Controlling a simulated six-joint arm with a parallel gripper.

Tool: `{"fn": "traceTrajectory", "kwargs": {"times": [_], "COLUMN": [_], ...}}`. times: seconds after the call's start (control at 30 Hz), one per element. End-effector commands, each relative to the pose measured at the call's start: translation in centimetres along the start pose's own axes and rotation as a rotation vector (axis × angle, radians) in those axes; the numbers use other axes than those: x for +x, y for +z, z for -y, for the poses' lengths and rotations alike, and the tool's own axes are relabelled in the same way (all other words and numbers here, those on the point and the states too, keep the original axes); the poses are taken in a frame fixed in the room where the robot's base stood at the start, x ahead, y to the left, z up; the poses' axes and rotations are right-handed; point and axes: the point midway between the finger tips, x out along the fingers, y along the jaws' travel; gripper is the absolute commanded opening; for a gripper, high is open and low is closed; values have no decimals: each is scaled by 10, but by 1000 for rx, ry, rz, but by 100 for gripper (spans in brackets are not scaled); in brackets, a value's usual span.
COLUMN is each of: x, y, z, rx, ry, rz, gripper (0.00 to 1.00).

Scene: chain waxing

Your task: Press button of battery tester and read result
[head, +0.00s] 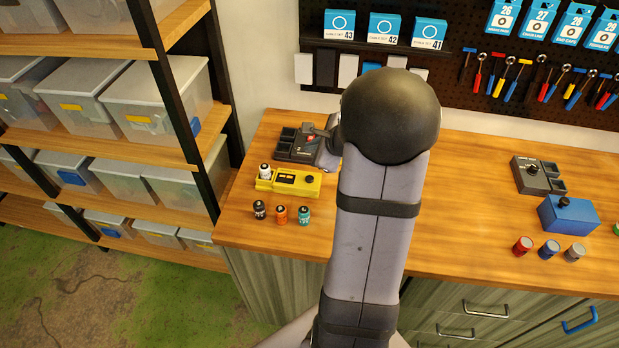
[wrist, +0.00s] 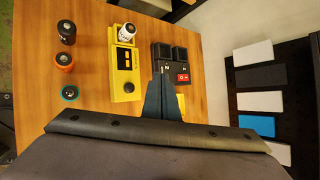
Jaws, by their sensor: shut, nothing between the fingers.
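A yellow battery tester (head: 289,182) lies on the wooden bench with a white battery (head: 265,170) standing at its left end. It has a dark panel and a round black button (head: 310,180) at its right end. The tester also shows in the wrist view (wrist: 118,80), its panel carrying small yellow-orange marks; I cannot read a result. My gripper (wrist: 161,78) is shut and empty, its fingers over the near edge of a dark grey device (wrist: 164,52) with a red switch (wrist: 183,77). In the head view my gripper (head: 321,134) is partly hidden by my arm. I cannot tell whether it touches the device.
A black, an orange and a teal battery (head: 303,215) stand in front of the tester. Another dark device (head: 537,176), a blue box (head: 568,215) and several batteries stand at the right. Shelves with bins (head: 130,105) are left; a tool board (head: 545,70) is behind.

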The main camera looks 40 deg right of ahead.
Motion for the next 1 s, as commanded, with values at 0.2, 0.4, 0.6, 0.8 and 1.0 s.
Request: {"fn": "traceTrajectory", "kwargs": {"times": [0.2,0.4,0.6,0.8,1.0], "x": [8,21,38,54,60], "y": [-6,-16,-28,-39,-44], "z": [-6,-16,-28,-39,-44], "rx": [0,1,0,-1,-1], "ry": [1,2,2,0,0], "rz": [0,0,0,0,0], "gripper": [0,0,0,0,0]}}
